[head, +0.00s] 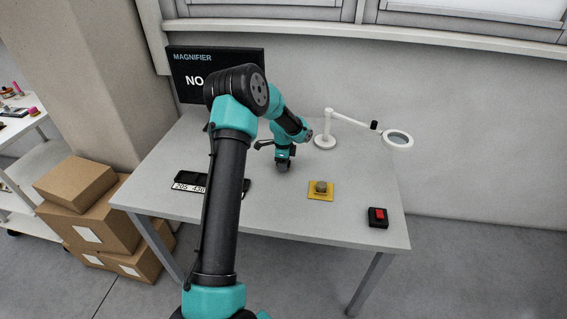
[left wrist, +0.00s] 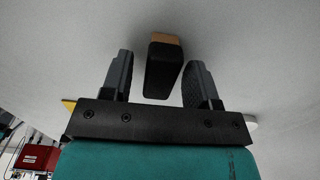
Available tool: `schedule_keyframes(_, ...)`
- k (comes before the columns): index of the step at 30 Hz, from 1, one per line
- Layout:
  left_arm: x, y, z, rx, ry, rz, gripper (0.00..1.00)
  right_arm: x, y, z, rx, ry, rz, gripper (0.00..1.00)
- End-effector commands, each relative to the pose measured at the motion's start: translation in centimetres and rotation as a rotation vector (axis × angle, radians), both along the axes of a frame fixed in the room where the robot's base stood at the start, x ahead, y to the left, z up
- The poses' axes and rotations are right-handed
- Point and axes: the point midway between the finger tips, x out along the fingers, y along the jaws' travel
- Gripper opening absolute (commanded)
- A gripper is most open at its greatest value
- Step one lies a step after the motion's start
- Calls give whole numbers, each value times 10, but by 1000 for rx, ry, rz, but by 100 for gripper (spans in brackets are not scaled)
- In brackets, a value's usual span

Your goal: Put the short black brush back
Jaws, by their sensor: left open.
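The short black brush (left wrist: 163,75) shows in the left wrist view as a dark block with a tan end. It lies between the two fingers of my left gripper (left wrist: 158,82), which are open, with a gap on each side of it. In the head view my left gripper (head: 283,165) points down at the grey table, near its back middle. I cannot make out the brush apart from the gripper there. My right gripper is in neither view.
A magnifier lamp (head: 326,141) stands to the right of the gripper. A yellow pad (head: 328,196) with a small knob and a black box with a red button (head: 378,217) lie nearer. A dark tray with a number label (head: 188,188) is at left, partly behind my arm.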

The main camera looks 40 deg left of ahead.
Motion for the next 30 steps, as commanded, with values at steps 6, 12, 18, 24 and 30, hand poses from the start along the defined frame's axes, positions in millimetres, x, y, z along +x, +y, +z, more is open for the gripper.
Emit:
schedule_keyframes(6, 1, 0, 18, 1, -2, 1, 55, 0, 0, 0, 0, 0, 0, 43)
schedule_keyframes(12, 1, 0, 54, 1, -4, 0, 55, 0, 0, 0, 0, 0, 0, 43)
schedule_keyframes(18, 1, 0, 91, 2, -3, 1, 55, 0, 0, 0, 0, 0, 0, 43)
schedule_keyframes(24, 0, 0, 116, 0, -2, -1, 55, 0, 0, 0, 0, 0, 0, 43)
schedule_keyframes(30, 0, 0, 122, 0, 0, -1, 55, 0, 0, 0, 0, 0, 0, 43)
